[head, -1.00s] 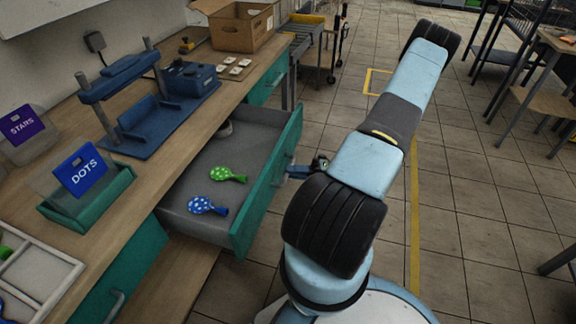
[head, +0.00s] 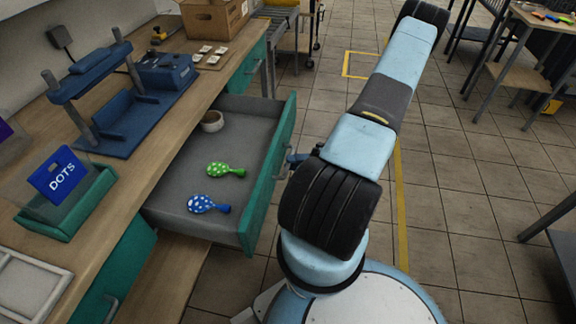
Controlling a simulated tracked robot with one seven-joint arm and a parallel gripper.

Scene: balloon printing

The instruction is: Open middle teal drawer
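The middle teal drawer (head: 262,203) is pulled out from the wooden workbench. Inside its grey tray lie a green balloon with light dots (head: 225,170), a blue balloon with white dots (head: 207,204) and a small round bowl (head: 212,121) near the back. My gripper (head: 293,161) is at the outer face of the drawer front, around the handle area. It is small and mostly hidden behind my arm, so I cannot tell whether its fingers are closed on the handle.
A blue press (head: 120,115) stands on the workbench (head: 182,127), with a teal DOTS bin (head: 72,210) to its left. Other teal drawers (head: 115,275) on either side are shut. A cardboard box (head: 214,15) sits at the back.

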